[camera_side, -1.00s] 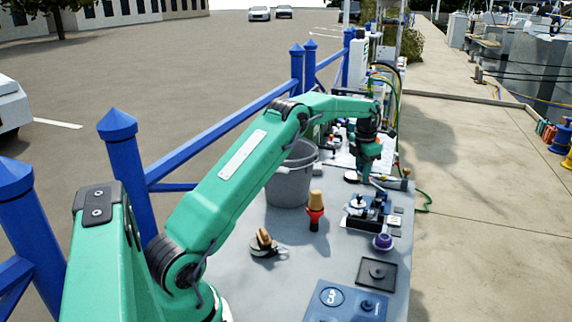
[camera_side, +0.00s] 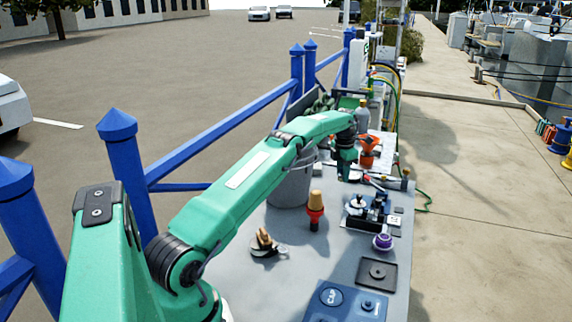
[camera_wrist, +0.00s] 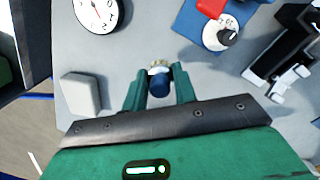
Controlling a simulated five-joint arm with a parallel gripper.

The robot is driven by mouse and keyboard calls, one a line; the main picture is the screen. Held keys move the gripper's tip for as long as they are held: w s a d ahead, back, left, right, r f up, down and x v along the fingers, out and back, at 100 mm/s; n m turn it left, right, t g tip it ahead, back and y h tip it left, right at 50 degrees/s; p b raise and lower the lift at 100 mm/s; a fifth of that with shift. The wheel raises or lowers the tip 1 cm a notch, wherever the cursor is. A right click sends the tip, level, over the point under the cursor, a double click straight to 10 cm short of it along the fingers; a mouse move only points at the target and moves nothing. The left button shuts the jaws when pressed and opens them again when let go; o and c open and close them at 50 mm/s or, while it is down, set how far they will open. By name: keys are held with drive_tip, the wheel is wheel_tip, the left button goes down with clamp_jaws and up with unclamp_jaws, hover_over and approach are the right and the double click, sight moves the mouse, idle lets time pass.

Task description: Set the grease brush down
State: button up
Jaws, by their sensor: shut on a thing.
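In the wrist view my gripper (camera_wrist: 158,90) is shut on the grease brush (camera_wrist: 159,82), which shows a dark blue round body with a pale golden bristle-like end. It points away from the wrist camera, over the grey table (camera_wrist: 135,45). In the side view my gripper (camera_side: 345,174) hangs low over the far part of the grey table (camera_side: 335,262), just right of the grey bucket. The brush is too small and hidden to make out there. I cannot tell whether it touches the table.
The grey bucket (camera_side: 290,188) stands left of my gripper, and a red funnel (camera_side: 368,146) is behind it. A black-and-blue fixture (camera_side: 367,211) is nearer and right. The wrist view shows a white dial (camera_wrist: 97,12), a pale block (camera_wrist: 82,93) and a blue plate (camera_wrist: 187,22).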

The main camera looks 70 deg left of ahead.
sight(338, 191)
drive_tip(key=shift+a+f, duration=0.45)
drive_tip(key=shift+a, duration=0.3)
drive_tip(key=shift+f, duration=0.1)
drive_tip(key=shift+f, duration=1.9)
drive_tip(key=shift+f, duration=0.15)
drive_tip(key=o, duration=1.1)
drive_tip(key=shift+c, duration=0.2)
drive_tip(key=r, duration=1.2)
drive_tip(key=shift+s+d+r, duration=0.1)
drive_tip(key=shift+s+d, duration=0.15)
drive_tip(key=shift+s, duration=0.15)
